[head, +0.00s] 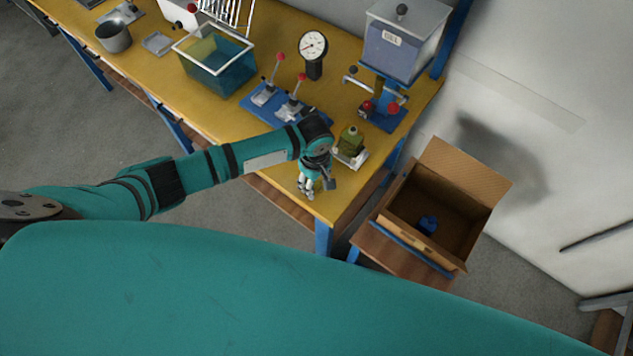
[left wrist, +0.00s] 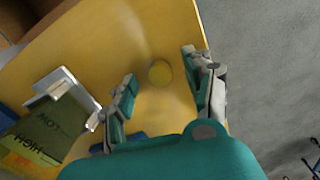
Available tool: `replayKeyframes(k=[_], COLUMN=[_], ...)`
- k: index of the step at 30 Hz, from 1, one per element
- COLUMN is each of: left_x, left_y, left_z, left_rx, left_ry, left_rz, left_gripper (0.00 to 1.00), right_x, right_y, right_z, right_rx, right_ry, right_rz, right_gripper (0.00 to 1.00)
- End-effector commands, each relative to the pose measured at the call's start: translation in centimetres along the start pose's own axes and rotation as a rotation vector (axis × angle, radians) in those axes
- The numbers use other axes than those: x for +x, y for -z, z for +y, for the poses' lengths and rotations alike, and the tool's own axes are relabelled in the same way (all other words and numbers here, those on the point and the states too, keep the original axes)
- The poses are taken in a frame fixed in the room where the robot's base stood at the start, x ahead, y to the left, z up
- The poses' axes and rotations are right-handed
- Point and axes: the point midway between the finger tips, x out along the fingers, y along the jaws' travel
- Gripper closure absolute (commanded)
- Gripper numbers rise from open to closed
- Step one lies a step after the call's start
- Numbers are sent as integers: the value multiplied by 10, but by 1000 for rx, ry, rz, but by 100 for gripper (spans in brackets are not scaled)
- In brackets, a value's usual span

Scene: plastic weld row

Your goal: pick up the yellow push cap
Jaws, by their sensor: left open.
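The yellow push cap (left wrist: 160,73) is a small round disc on the yellow tabletop in the left wrist view. It lies a little beyond and between the fingertips of my left gripper (left wrist: 158,88), apart from both. My left gripper (head: 306,188) is open and empty, near the table's front right corner in the head view. The cap does not show in the head view, where my gripper and arm cover that spot. My right gripper is in neither view.
Toggle clamps on a blue plate (head: 257,103) and a clear blue bin (head: 214,62) sit farther left. An open cardboard box (head: 472,205) stands off the table's right end.

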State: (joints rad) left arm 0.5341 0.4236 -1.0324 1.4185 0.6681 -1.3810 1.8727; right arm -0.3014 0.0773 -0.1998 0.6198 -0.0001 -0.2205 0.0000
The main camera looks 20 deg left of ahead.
Motion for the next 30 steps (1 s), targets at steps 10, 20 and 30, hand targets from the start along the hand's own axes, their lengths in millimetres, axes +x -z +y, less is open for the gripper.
replayKeyframes(k=[10, 20, 30], left_x=[5, 5, 3], left_y=[0, 0, 0], left_z=[0, 0, 0], left_rx=[0, 0, 0], left_ry=[-1, -1, -1], left_rz=[0, 0, 0], left_gripper=[54, 85, 85], right_x=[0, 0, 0], right_y=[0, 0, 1], right_z=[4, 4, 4], right_rx=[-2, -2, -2], right_ry=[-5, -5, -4], right_rz=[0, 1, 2], right_gripper=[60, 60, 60])
